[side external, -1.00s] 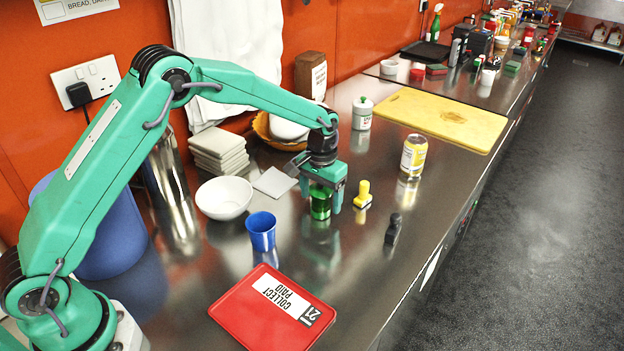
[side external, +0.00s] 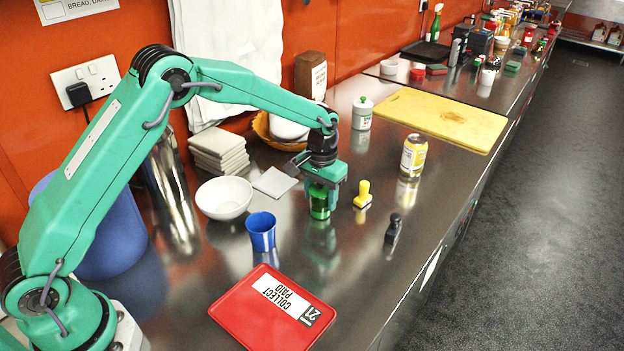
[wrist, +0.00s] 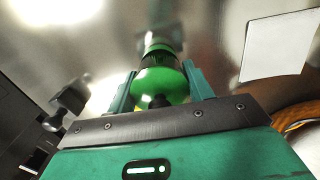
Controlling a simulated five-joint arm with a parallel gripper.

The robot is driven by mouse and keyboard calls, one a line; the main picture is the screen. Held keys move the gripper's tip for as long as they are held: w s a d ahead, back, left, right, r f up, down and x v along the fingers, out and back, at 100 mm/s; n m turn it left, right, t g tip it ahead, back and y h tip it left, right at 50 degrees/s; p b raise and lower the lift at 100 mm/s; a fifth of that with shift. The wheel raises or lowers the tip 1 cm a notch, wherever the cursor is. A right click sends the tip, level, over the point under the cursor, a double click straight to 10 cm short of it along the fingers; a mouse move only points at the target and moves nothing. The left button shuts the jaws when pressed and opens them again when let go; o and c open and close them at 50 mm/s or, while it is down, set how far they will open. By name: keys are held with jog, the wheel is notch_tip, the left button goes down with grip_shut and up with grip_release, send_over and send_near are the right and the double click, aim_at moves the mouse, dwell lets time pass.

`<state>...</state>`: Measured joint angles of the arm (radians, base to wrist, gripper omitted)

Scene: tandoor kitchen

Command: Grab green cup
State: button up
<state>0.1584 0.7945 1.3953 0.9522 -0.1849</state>
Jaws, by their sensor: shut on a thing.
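The green cup (side external: 319,208) stands upright on the steel counter, below my wrist, in the side view. My gripper (side external: 322,196) points down over it and is shut on it, with the fingers on either side. The cup's upper part is hidden behind the gripper. In the wrist view the green cup (wrist: 160,84) sits between the two green fingers of my gripper (wrist: 160,76). A dark band shows around it there.
A blue cup (side external: 261,232) and a white bowl (side external: 224,198) stand to the left. A yellow stamp (side external: 362,194) and a black stamp (side external: 393,229) are to the right. A red tray (side external: 240,308) lies in front.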

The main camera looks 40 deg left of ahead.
jog(key=shift+r, duration=0.3)
jog(key=shift+r, duration=1.65)
jog(key=shift+s+d+r, duration=0.1)
jog(key=shift+d+r, duration=0.1)
jog(key=shift+r, duration=0.05)
jog(key=s+d+r, duration=0.6)
jog(key=s+d, duration=0.1)
jog(key=d, duration=0.1)
jog(key=shift+d+r, duration=0.2)
jog(key=shift+r, duration=0.05)
jog(key=shift+s+d, duration=0.15)
jog(key=shift+s, duration=0.1)
